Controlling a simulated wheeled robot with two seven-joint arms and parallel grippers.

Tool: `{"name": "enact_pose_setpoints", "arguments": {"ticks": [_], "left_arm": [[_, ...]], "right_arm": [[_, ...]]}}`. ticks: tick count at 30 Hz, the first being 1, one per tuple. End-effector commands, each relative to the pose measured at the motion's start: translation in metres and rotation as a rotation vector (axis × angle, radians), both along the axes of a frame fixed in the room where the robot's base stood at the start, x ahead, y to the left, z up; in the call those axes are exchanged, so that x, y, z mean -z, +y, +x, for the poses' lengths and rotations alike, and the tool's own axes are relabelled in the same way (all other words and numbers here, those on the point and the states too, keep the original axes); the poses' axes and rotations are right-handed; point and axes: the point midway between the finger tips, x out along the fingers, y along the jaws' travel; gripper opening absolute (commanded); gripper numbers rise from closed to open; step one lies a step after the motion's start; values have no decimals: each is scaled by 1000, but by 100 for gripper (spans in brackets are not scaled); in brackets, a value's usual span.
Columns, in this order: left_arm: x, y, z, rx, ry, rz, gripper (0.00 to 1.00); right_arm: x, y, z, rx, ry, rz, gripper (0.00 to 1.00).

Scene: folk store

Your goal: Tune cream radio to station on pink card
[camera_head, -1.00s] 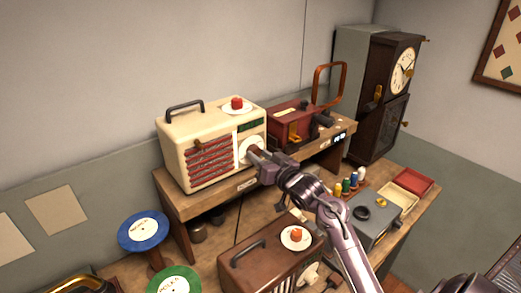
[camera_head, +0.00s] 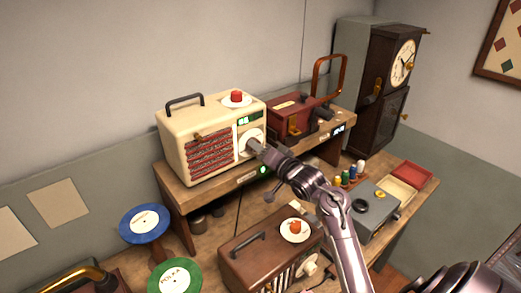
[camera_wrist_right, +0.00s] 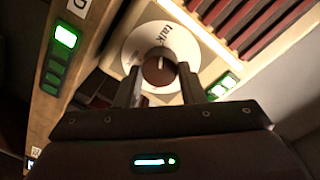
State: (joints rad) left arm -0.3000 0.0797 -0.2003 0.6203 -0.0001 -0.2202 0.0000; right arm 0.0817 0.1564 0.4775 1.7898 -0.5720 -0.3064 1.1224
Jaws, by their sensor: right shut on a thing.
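The cream radio (camera_head: 192,118) stands on the raised wooden shelf, with a red grille, a black handle and a red button on a white disc on top. Its small display (camera_head: 246,120) is lit green. My right gripper (camera_head: 254,146) is at the white dial on its front. In the right wrist view the dial (camera_wrist_right: 133,45) reads "talk", and the fingers (camera_wrist_right: 158,88) are shut on its brown knob (camera_wrist_right: 158,68). No card that is clearly pink shows. My left gripper is not in view.
A red-brown machine (camera_head: 290,118) stands right of the radio, with a tall clock (camera_head: 385,100) beyond. A brown radio (camera_head: 245,262) and a grey box (camera_head: 372,222) stand below. Blue (camera_head: 144,222) and green (camera_head: 172,276) discs are at left.

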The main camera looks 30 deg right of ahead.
Motion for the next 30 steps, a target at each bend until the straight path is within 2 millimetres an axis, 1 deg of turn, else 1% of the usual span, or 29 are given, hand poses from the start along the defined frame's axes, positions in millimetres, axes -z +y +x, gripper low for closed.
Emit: {"name": "enact_pose_setpoints", "arguments": {"ticks": [1, 13, 14, 18, 26, 30], "left_arm": [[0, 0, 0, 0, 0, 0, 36], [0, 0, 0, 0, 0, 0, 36], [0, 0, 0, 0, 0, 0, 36], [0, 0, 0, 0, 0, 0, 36], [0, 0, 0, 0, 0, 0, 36], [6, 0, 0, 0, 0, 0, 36]], "right_arm": [[3, 1, 0, -2, 7, 6, 13], [3, 1, 0, -1, 7, 9, 13], [3, 1, 0, -1, 7, 9, 40], [2, 0, 0, -1, 5, 9, 58], [1, 0, 0, 0, 2, 8, 58], [3, -1, -10, 1, 2, 7, 58]]}}
